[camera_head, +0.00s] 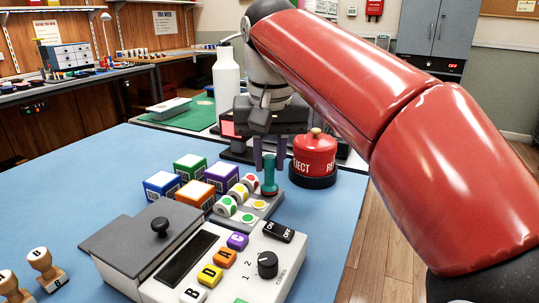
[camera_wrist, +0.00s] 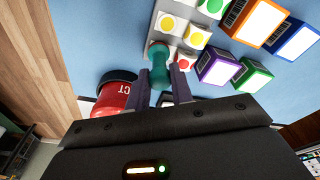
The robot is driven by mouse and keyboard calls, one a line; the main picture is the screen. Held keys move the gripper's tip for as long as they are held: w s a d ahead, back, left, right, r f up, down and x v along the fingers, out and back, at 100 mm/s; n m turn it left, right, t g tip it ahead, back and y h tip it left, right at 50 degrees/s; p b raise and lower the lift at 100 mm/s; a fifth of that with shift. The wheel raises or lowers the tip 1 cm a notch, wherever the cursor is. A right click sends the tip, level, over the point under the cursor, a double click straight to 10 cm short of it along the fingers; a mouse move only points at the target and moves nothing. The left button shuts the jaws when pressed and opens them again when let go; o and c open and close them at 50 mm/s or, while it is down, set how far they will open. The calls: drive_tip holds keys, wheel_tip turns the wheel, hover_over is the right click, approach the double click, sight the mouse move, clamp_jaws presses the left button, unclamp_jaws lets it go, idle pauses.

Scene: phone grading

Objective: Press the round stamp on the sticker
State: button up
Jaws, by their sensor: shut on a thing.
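The round stamp (camera_head: 269,176) is teal and upright. My gripper (camera_head: 270,152) is shut on its upper part, one finger on each side. In the wrist view the stamp (camera_wrist: 160,68) shows between the fingers (camera_wrist: 161,85). Its wide foot is over the end of the grey sticker tray (camera_head: 272,209), covering the spot in line with the flat yellow sticker (camera_head: 260,205) and flat green sticker (camera_head: 249,217). A bit of red shows beside the foot in the wrist view. I cannot tell whether the foot touches the surface.
Red, yellow and green sticker rolls stand beside the flat stickers. A red REJECT container (camera_head: 315,155) stands close right of my gripper. Coloured boxes, including a purple one (camera_head: 222,172), stand to the left. A grey machine with buttons (camera_head: 200,265) is in front.

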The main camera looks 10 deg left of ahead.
drive_tip(key=shift+r+p, duration=1.3)
drive_tip(key=shift+p, duration=0.1)
drive_tip(key=shift+r, duration=2.15)
